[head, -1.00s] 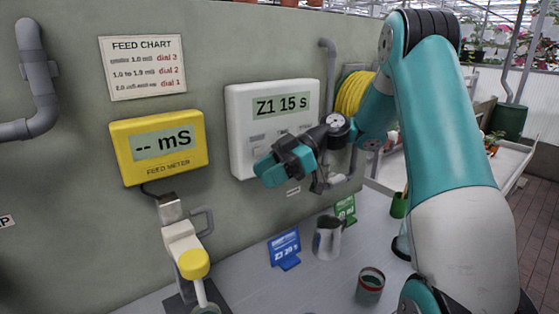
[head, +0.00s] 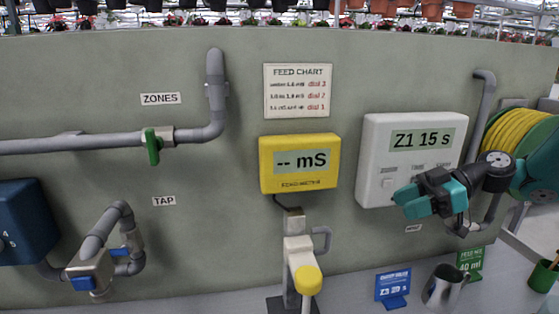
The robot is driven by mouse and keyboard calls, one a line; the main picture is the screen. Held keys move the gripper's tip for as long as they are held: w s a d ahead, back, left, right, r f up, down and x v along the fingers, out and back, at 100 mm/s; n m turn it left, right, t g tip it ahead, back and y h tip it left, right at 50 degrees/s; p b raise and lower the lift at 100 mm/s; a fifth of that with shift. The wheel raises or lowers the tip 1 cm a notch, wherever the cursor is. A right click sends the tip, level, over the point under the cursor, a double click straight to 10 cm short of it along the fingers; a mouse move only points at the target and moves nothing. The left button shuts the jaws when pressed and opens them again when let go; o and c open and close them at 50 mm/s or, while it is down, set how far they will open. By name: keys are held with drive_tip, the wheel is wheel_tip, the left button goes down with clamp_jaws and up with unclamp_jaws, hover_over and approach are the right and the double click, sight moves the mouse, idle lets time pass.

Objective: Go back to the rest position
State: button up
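My gripper (head: 428,198) is at the right of the head view, in front of the lower right part of a white timer box (head: 380,170) that reads "Z1 15 s". The fingers point to the left. Nothing shows held in it, but the angle does not show whether the fingers are apart or together, or whether it touches the box. Part of the box's lower front is hidden behind it. Most of my arm is cut off at the right edge.
A yellow feed meter (head: 298,185) reading "-- mS" hangs on the wall left of the timer. Below stand a yellow-topped probe stand (head: 306,280), a blue card (head: 392,286), a metal jug (head: 442,288) and a green card (head: 470,262). Pipes and a blue-handled tap (head: 95,270) are at left.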

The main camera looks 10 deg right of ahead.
drive_tip(key=s+a+r+m+g+h, duration=0.1)
drive_tip(key=s+a+m+g+h, duration=0.15)
drive_tip(key=a, duration=0.55)
drive_tip(key=s+a+r+m+g+h, duration=0.15)
drive_tip(key=s+a, duration=0.25)
drive_tip(key=a, duration=0.4)
drive_tip(key=s+a+m+h, duration=0.2)
drive_tip(key=s, duration=0.5)
drive_tip(key=s+a+m+t+h+b, duration=0.1)
drive_tip(key=s+m+h, duration=0.1)
drive_tip(key=s, duration=0.6)
drive_tip(key=shift+a+f+m+h, duration=0.3)
drive_tip(key=shift+a+f+h, duration=0.1)
drive_tip(key=shift+h, duration=0.1)
drive_tip(key=shift+s+d, duration=0.1)
drive_tip(key=shift+s, duration=0.05)
